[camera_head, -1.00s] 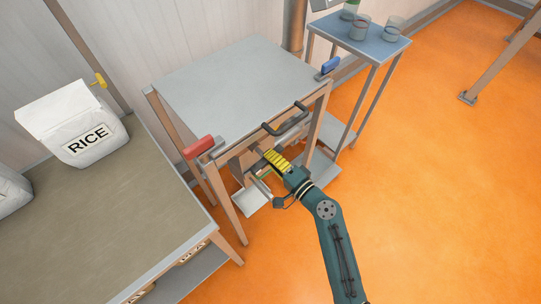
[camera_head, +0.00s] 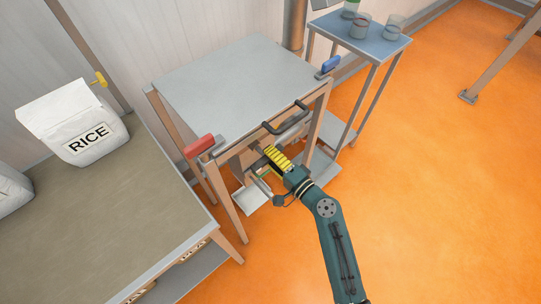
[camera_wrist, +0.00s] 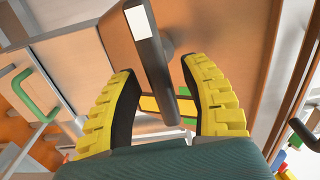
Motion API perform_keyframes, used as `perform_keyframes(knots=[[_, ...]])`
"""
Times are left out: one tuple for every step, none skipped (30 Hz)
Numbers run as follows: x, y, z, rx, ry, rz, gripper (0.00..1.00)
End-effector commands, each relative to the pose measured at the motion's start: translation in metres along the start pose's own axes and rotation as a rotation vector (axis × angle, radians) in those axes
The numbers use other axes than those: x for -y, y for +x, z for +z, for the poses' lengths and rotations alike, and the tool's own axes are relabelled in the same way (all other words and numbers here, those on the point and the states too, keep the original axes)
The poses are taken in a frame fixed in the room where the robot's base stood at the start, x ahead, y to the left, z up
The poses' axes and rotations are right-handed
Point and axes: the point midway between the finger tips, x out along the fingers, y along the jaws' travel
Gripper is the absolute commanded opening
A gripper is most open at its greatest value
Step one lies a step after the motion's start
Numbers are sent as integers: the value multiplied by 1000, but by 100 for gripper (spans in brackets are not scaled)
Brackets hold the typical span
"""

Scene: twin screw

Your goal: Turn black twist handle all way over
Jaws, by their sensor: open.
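The black twist handle (camera_wrist: 152,55) shows in the wrist view as a dark bar with a white patch at its upper end. It stands nearly upright in that picture, leaning a little, in front of a brown wooden panel. My gripper (camera_wrist: 160,78) is open, with one yellow ribbed finger on each side of the bar. Gaps show between the bar and both fingers. In the head view my gripper (camera_head: 268,162) is at the front of the grey-topped stand (camera_head: 228,80), below its top edge. The twist handle cannot be made out there.
A black bar-shaped pull (camera_head: 286,119) juts from the stand's front edge, above my gripper. A red handle (camera_head: 200,146) and a blue handle (camera_head: 330,65) sit at its corners. A green handle (camera_wrist: 35,95) shows left in the wrist view. The orange floor at right is clear.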

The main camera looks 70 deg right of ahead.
Motion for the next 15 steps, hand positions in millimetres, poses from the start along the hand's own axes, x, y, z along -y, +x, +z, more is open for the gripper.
perform_keyframes(knots=[[0,0,0,0,0,-1,46],[1,0,0,0,0,-1,46],[0,-1,0,-1,0,-1,46],[0,-3,0,-1,0,0,46],[0,-5,-1,-1,0,0,46],[0,-10,-1,-3,0,1,46],[-1,-15,-1,-4,0,1,46],[-1,-21,-1,-4,1,2,46],[-1,-30,-1,-5,2,2,46],[-1,-38,-2,-6,2,2,46],[-2,-46,-2,-6,2,3,46],[-2,-57,-1,-7,3,3,46],[-1,-64,-2,-7,3,2,46],[-1,-72,-2,-7,2,3,46],[-1,-82,-2,-7,3,2,46]])
